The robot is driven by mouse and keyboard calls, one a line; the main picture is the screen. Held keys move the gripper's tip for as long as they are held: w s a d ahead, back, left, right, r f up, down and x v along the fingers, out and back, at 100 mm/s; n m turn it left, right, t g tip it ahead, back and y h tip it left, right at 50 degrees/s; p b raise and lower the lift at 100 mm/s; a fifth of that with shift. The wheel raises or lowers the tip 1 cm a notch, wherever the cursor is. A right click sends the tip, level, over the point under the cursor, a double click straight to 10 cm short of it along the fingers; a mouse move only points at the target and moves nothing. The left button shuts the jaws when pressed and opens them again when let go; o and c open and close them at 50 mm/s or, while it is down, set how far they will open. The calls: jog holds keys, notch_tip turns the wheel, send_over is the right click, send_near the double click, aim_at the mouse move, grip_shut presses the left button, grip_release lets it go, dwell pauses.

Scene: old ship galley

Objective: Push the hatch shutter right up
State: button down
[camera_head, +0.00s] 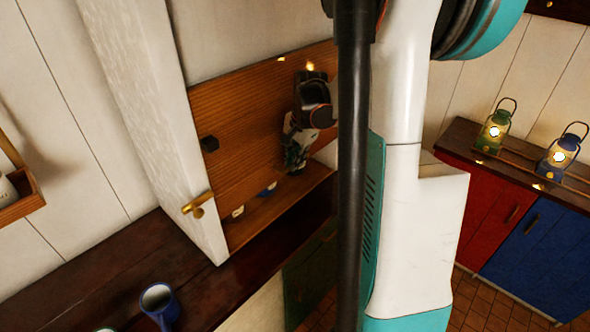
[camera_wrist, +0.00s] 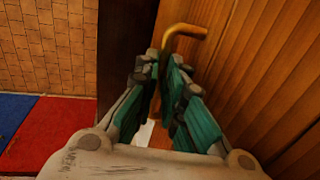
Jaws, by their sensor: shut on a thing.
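The hatch shutter (camera_head: 235,110) is a brown wooden panel of boards in the wall opening; its boards also fill the right of the wrist view (camera_wrist: 270,60). A bent brass handle (camera_wrist: 185,31) stands out from the shutter in the wrist view. My gripper (camera_head: 296,158) is at the shutter's face, near its lower right part. In the wrist view its teal-padded fingers (camera_wrist: 168,88) are closed around the lower part of the handle, which they mostly hide. My arm hides the shutter's right end in the head view.
A white post with a brass catch (camera_head: 197,205) stands left of the shutter. A black block (camera_head: 209,144) is near the shutter's left end. Lanterns (camera_head: 494,131) stand at right.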

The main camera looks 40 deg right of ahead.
notch_tip(320, 180, up, 17)
jog(key=p, duration=0.8)
jog(key=shift+r, duration=0.15)
jog(key=c, duration=1.7)
grip_release()
jog(key=r, duration=0.4)
jog(key=s+r, duration=0.1)
jog(key=r, duration=0.2)
jog(key=s+r, duration=0.1)
jog(key=r, duration=0.3)
jog(key=shift+s+d+r, duration=0.1)
jog(key=shift+s+r, duration=0.05)
jog(key=shift+r, duration=0.2)
jog(key=shift+f, duration=0.15)
